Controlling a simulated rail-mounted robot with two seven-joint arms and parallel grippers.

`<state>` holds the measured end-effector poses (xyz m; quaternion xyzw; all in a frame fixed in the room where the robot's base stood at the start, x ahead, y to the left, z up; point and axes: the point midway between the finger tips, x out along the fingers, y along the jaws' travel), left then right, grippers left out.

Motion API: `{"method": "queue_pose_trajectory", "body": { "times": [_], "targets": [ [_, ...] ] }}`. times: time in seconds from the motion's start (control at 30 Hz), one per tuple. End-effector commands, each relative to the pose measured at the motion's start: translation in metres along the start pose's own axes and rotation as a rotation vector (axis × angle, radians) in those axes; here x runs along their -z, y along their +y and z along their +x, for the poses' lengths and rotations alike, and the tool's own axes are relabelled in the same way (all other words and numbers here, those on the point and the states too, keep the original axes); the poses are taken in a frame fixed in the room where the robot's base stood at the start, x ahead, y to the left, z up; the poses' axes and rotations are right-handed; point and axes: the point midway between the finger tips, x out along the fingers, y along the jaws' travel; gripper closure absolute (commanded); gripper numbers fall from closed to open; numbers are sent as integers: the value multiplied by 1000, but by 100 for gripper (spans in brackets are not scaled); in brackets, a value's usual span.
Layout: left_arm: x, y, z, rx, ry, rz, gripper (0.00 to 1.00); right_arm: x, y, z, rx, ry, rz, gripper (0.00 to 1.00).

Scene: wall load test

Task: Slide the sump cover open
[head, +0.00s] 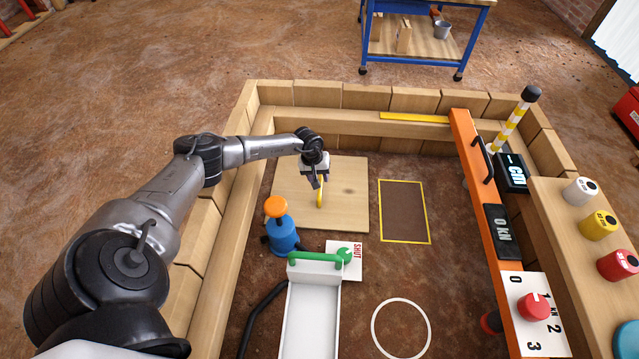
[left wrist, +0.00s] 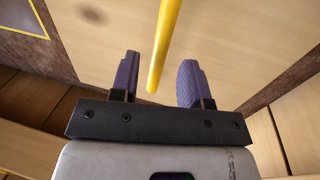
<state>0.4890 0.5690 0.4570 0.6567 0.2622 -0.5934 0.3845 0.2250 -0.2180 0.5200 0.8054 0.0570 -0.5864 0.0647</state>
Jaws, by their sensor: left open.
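The sump cover (head: 347,190) is a square pale wooden board lying flat inside the timber frame. A yellow bar handle (head: 320,196) stands on its middle part. My left gripper (head: 315,182) is over the cover at this handle, pointing down. In the left wrist view the yellow handle (left wrist: 164,45) shows between the open fingers of my left gripper (left wrist: 158,75), with a gap on both sides. The board (left wrist: 110,40) fills much of that view behind it. How deep the handle sits between the fingers I cannot tell. My right gripper is not in view.
A yellow-outlined rectangle (head: 403,212) lies on the bare ground right of the cover. A blue jack with an orange knob (head: 282,227), a green-handled white channel (head: 313,300) and a SHUT card (head: 350,270) are in front. An orange beam (head: 478,190) borders the right.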

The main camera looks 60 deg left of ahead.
Motion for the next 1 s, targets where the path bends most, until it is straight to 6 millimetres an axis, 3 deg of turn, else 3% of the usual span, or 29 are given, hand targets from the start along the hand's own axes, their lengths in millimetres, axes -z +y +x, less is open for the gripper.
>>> {"method": "queue_pose_trajectory", "body": {
  "times": [0.2,0.6,1.0],
  "targets": [
    [0,0,18,-1,0,0,58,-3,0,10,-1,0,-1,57],
    [0,0,20,-1,1,0,58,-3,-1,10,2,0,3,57],
    [0,0,20,0,1,0,96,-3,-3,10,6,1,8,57]
  ]
}}
